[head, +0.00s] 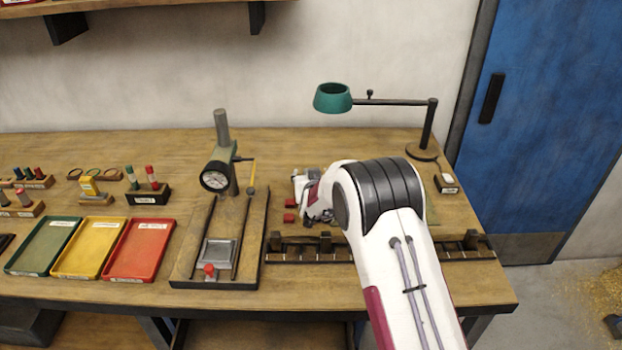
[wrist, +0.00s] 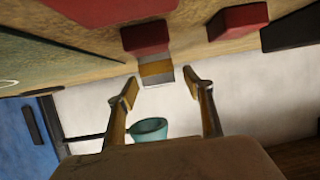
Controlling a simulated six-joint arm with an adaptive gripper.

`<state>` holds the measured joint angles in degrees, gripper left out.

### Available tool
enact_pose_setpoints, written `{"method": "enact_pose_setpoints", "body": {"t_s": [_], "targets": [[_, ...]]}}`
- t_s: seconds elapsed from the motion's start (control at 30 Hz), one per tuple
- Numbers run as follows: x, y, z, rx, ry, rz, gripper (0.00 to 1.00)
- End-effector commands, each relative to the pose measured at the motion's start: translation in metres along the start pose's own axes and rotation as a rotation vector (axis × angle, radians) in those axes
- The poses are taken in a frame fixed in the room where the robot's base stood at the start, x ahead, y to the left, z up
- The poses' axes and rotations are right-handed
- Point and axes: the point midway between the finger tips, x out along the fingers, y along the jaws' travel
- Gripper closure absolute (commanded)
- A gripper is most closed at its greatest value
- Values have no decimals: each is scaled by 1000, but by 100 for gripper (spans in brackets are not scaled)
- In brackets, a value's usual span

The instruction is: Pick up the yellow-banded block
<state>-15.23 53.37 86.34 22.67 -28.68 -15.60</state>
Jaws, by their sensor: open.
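The yellow-banded block (wrist: 156,69) is grey with a yellow stripe across it. In the wrist view it lies just beyond my fingertips, roughly between their lines. A red piece (wrist: 145,38) adjoins it in the picture; I cannot tell whether they touch. My gripper (wrist: 164,87) is open and empty, with one finger to each side and a gap to the block. In the head view I cannot make out the block; my arm and wrist cover that part of the bench.
Other red pieces (wrist: 238,20) lie near the block; two small red ones (head: 290,204) show left of my wrist. A slotted rail (head: 295,250) runs in front. A dial gauge stand (head: 216,178) stands left, a green lamp (head: 333,98) behind.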

Motion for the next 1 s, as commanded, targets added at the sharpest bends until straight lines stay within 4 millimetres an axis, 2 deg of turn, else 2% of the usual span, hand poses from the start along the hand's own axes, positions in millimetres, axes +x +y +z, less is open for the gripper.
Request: {"method": "enact_pose_setpoints", "body": {"t_s": [0.23, 0.27, 0.43, 0.47, 0.83, 1.0], "targets": [[0, 0, 0, 0, 0, 0, 49], [0, 0, 0, 0, 0, 0, 54], [0, 0, 0, 0, 0, 0, 98], [0, 0, 0, 0, 0, 0, 100], [-1, 0, -5, 0, 6, 0, 100], [-5, 0, -14, 0, 7, 0, 100]]}}
